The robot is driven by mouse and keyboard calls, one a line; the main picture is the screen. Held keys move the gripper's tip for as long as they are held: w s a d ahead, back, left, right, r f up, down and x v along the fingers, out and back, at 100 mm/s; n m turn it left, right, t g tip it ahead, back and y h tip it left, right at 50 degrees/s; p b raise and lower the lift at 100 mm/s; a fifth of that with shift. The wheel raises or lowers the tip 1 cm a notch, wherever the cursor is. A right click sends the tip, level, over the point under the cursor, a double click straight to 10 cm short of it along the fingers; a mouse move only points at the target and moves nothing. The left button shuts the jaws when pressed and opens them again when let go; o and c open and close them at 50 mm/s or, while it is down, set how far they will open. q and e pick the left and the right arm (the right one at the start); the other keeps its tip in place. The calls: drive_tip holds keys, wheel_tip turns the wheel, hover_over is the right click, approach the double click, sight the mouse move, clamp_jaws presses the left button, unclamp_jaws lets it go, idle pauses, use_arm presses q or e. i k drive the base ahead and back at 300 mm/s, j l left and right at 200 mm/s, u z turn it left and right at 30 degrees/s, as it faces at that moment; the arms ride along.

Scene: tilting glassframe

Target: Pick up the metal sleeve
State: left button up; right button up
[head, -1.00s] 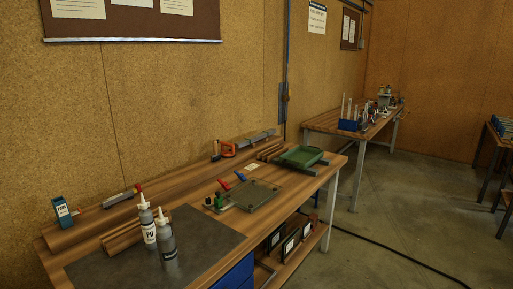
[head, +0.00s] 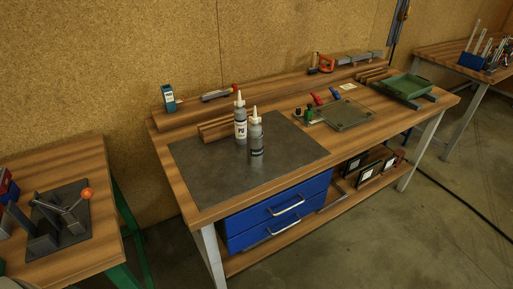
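I cannot make out a metal sleeve for certain at this distance. The wooden workbench (head: 195,203) stands ahead with a dark grey mat (head: 205,172) on its left part. Two glue bottles, a taller one (head: 240,122) and a shorter one (head: 256,140), stand upright on the mat. A clamping fixture with a flat plate (head: 345,115), red and blue handles and small dark and green parts lies right of the mat. Neither of my grippers shows in the head view.
A second bench (head: 85,160) with a lever press (head: 60,215) stands at the left. A green tray (head: 408,87) is at the workbench's far right. Blue drawers (head: 275,212) and dark frames (head: 370,170) sit below its top. Open floor (head: 440,240) lies at the right.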

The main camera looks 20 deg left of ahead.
sight(255, 145)
drive_tip(key=i+l+u, duration=0.1)
drive_tip(key=u, duration=0.3)
drive_tip(key=i+l+u, duration=0.1)
drive_tip(key=l+u, duration=0.25)
drive_tip(key=j, duration=0.1)
